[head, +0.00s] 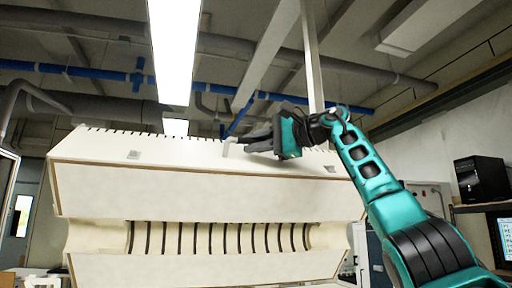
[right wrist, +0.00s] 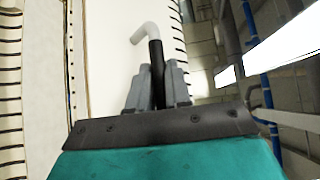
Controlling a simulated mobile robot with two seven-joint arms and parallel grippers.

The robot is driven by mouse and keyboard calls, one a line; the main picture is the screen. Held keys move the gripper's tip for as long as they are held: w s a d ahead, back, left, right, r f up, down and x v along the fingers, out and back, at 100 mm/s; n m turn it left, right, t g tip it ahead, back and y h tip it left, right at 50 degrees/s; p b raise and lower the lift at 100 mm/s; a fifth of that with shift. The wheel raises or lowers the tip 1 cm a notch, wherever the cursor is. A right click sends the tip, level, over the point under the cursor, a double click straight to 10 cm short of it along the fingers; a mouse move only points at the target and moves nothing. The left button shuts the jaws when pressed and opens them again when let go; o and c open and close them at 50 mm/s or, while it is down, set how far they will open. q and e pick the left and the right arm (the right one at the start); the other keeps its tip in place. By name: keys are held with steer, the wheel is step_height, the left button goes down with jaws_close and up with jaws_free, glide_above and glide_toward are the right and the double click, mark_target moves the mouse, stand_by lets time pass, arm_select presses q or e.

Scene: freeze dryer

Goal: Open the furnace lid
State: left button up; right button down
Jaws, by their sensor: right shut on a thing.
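The cream furnace lid (head: 190,177) fills the left and middle of the head view. It is swung up, and its inner side with a rounded channel (head: 215,238) and dark rings faces me. My right gripper (head: 258,141) is at the lid's upper edge, right of its middle. It is shut on the lid handle, a bent rod whose pale end (head: 233,142) sticks out past the fingers. In the right wrist view, the grey fingers (right wrist: 157,88) close around the dark part of the handle (right wrist: 156,62). The lower furnace body is not clearly visible. My left gripper is not in view.
Blue pipes (head: 75,70) and grey ducts run under the ceiling behind the lid. A black computer case (head: 480,179) and a monitor (head: 504,238) stand on shelving at the right. Open air lies above the lid.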

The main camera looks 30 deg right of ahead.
steer(key=shift+w+d+r, duration=0.1)
steer(key=shift+w, duration=0.1)
stand_by(0.4)
steer(key=c, duration=1.2)
jaws_free()
steer(key=shift+s+d, duration=0.2)
steer(key=shift+s, duration=0.15)
steer(key=b+v, duration=0.1)
steer(key=v, duration=1.1)
steer(key=shift+o, duration=0.3)
steer(key=shift+b, duration=0.3)
